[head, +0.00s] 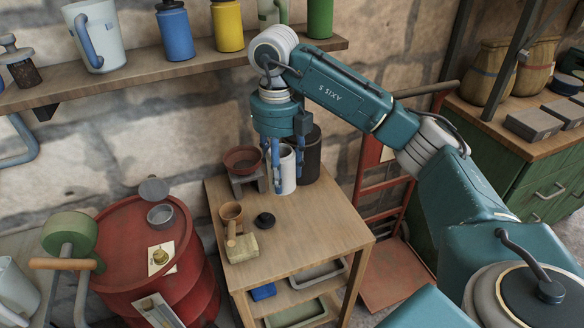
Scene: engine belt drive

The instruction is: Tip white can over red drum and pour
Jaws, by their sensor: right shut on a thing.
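The white can (288,172) stands upright at the back of the small wooden table. My right gripper (286,178) points down over it, with its blue fingers around the can's sides, and is shut on it. Whether the can touches the tabletop is hard to tell. The red drum (115,255) stands to the left of the table, apart from it. My left gripper is not in view.
A dark canister (309,155) stands right beside the can. A shelf (160,62) with bottles runs above. The table's front right is clear.

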